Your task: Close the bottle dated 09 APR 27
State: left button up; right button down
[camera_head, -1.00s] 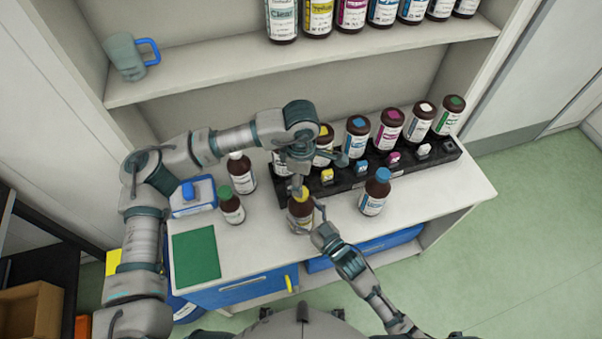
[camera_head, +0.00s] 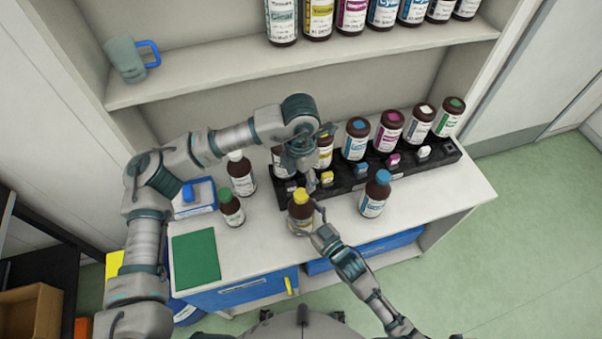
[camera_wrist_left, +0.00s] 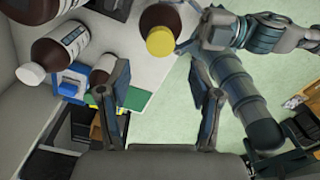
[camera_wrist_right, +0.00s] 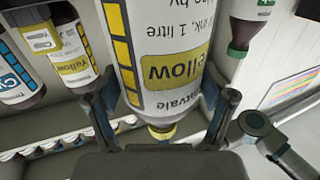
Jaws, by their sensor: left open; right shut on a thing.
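A brown bottle with a yellow cap (camera_head: 301,210) stands upright at the front middle of the table. Its label reads "Yellow" in the right wrist view (camera_wrist_right: 170,65); I cannot read a date on it. The yellow cap (camera_wrist_left: 160,41) sits on its neck; I cannot tell how tight. My right gripper (camera_head: 307,222) is shut on this bottle's body from the front right. My left gripper (camera_head: 312,186) is open and empty, above and behind the cap. Its spread fingers (camera_wrist_left: 162,98) show in the left wrist view, apart from the cap.
A black rack (camera_head: 345,183) with several bottles stands behind. A blue-capped bottle (camera_head: 375,195) is at the right; green-capped (camera_head: 231,208) and white-capped (camera_head: 241,174) bottles are at the left, near a blue-and-white box (camera_head: 194,197). A green mat (camera_head: 196,256) lies front left.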

aim_at(301, 193)
pick_arm(q)
notch_tip(301, 193, down, 8)
jog(key=shift+r, duration=0.15)
dwell(0.4)
grip_shut()
jog(key=shift+o, duration=0.7)
grip_release()
notch_tip(301, 193, up, 12)
